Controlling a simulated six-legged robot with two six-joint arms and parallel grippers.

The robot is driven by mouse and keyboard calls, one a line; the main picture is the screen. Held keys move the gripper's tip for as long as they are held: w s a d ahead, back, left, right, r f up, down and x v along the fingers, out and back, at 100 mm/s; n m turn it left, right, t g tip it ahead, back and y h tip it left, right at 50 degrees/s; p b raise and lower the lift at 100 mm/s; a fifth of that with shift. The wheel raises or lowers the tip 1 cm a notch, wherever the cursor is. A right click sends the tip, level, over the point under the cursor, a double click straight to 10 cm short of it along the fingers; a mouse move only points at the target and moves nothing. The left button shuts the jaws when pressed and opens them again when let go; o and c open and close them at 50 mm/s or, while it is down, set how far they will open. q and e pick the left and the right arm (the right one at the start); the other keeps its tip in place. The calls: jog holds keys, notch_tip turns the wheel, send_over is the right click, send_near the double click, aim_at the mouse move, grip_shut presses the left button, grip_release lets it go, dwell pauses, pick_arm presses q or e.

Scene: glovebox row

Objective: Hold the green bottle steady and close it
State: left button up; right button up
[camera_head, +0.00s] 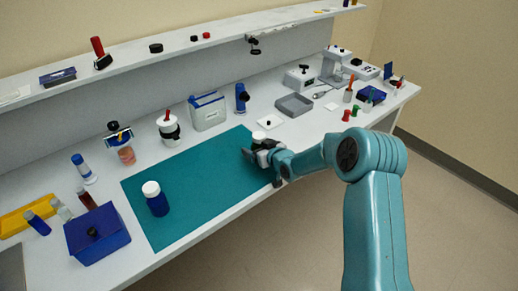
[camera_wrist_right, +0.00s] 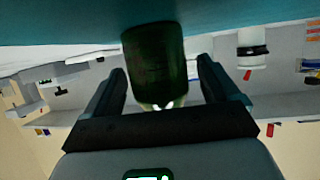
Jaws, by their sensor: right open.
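A dark green bottle (camera_wrist_right: 155,62) stands on the teal mat (camera_wrist_right: 60,22), which is at the top of the upside-down right wrist view. My right gripper (camera_wrist_right: 165,88) is open, with one finger on each side of the bottle and visible gaps between. The bottle's pale top (camera_wrist_right: 157,105) points toward the palm. In the head view my right gripper (camera_head: 262,157) is at the mat's right end and hides most of the bottle. A white round top (camera_head: 258,137) shows just above it; I cannot tell if it is a cap. My left gripper is not in view.
A blue bottle with a white cap (camera_head: 155,199) stands on the mat's left part. A blue box (camera_head: 97,240) is left of the mat. The mat's middle (camera_head: 200,175) is clear.

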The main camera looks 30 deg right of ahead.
jog(key=c, duration=1.2)
notch_tip(320, 180, up, 12)
jog(key=shift+f, duration=0.15)
jog(key=shift+c, duration=0.2)
notch_tip(320, 180, up, 8)
jog(key=p, duration=0.3)
jog(key=shift+r+p, duration=0.25)
jog(key=shift+p, duration=0.15)
jog(key=o, duration=0.5)
jog(key=c, duration=0.8)
